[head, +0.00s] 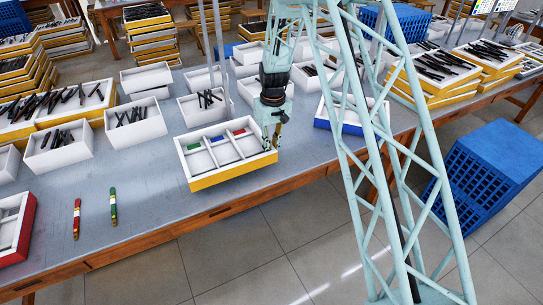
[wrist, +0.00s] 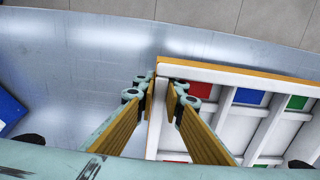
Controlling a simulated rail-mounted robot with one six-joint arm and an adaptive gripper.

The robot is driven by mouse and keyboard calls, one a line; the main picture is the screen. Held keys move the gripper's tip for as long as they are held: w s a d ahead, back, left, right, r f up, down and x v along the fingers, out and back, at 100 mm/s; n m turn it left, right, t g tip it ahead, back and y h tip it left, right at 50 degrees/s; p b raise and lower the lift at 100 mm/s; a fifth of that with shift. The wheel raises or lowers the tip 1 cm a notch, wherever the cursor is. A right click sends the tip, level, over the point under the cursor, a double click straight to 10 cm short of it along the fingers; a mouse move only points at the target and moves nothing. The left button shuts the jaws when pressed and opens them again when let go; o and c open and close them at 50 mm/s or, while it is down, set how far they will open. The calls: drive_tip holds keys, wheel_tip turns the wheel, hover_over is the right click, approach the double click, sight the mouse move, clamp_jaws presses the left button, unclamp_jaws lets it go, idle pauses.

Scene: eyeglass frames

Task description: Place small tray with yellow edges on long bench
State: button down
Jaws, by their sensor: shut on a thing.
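The small tray with yellow edges (head: 207,182) is white inside, with compartments holding green, blue and red pieces. It is at the front of the long grey bench (head: 150,205), close to the bench's wooden front edge. My gripper (head: 274,138) is at the tray's right end. In the wrist view my gripper (wrist: 165,92) has one finger on each side of the tray's white end wall (wrist: 157,115), shut on it. The tray's yellow edge (wrist: 230,76) also shows there. I cannot tell whether the tray touches the bench top or hangs just above it.
White bins (head: 135,122) with dark frames stand behind and left of the tray. A blue-edged tray (head: 345,122) is to the right. Red (head: 77,218) and green (head: 113,206) striped pieces lie to the left, near a red tray (head: 15,228). Bare bench lies between.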

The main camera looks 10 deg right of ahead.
drive_tip(key=shift+f, duration=0.1)
idle(0.3)
drive_tip(key=shift+f, duration=1.65)
drive_tip(key=shift+f+b, duration=0.1)
drive_tip(key=shift+b, duration=0.2)
drive_tip(key=c, duration=2.7)
unclamp_jaws()
wheel_tip(320, 180, up, 11)
drive_tip(key=shift+d+f+p, duration=0.1)
drive_tip(key=shift+p, duration=0.5)
drive_tip(key=shift+r, duration=0.7)
drive_tip(key=shift+r, duration=0.1)
